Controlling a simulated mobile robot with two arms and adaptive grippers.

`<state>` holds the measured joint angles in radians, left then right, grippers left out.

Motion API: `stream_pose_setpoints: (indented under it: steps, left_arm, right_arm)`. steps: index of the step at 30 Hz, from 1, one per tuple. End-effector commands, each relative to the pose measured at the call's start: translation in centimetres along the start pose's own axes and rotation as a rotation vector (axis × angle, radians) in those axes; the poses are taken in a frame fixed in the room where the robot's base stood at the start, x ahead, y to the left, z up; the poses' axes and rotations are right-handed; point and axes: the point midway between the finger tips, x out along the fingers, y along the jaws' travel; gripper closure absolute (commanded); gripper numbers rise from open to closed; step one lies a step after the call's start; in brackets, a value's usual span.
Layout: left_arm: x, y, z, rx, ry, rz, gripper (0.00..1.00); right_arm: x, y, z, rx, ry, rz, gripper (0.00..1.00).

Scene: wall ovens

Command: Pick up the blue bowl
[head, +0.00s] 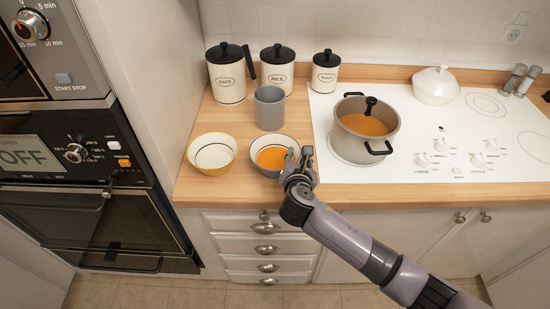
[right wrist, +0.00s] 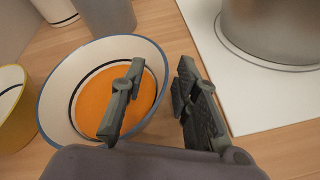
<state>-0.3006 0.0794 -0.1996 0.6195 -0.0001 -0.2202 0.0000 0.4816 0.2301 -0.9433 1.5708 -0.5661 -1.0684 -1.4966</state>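The blue bowl (head: 257,166) stands on the wooden counter with orange soup in it. In the right wrist view the bowl (right wrist: 62,97) shows a white inside and a blue rim. My right gripper (head: 299,157) is at the bowl's right edge. In the right wrist view its fingers (right wrist: 160,75) are apart, one over the inside of the bowl and the other outside, with the right rim between them. Nothing shows clamped; I cannot tell whether a finger touches the rim. My left gripper is not in view.
A yellow bowl (head: 212,153) stands left of the blue bowl. A grey cup (head: 269,108) is just behind it, with several canisters (head: 228,78) farther back. A pot (head: 367,130) of soup sits on the white cooktop (head: 430,170) to the right. Wall ovens (head: 80,190) are at left.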

Motion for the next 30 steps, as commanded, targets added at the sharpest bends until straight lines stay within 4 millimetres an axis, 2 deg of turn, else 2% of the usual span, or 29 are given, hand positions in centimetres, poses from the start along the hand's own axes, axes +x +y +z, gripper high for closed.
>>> stream_pose_setpoints:
  steps: [6,19,30]
  left_arm:
    - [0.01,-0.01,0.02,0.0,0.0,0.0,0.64]
    - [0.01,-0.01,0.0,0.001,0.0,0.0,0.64]
    - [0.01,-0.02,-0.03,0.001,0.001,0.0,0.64]
  right_arm:
    - [0.05,0.02,-0.02,0.0,0.0,0.001,0.71]
    - [0.03,-0.01,-0.03,0.0,0.0,0.0,1.0]
    - [0.03,-0.04,-0.07,-0.001,0.001,0.0,1.0]
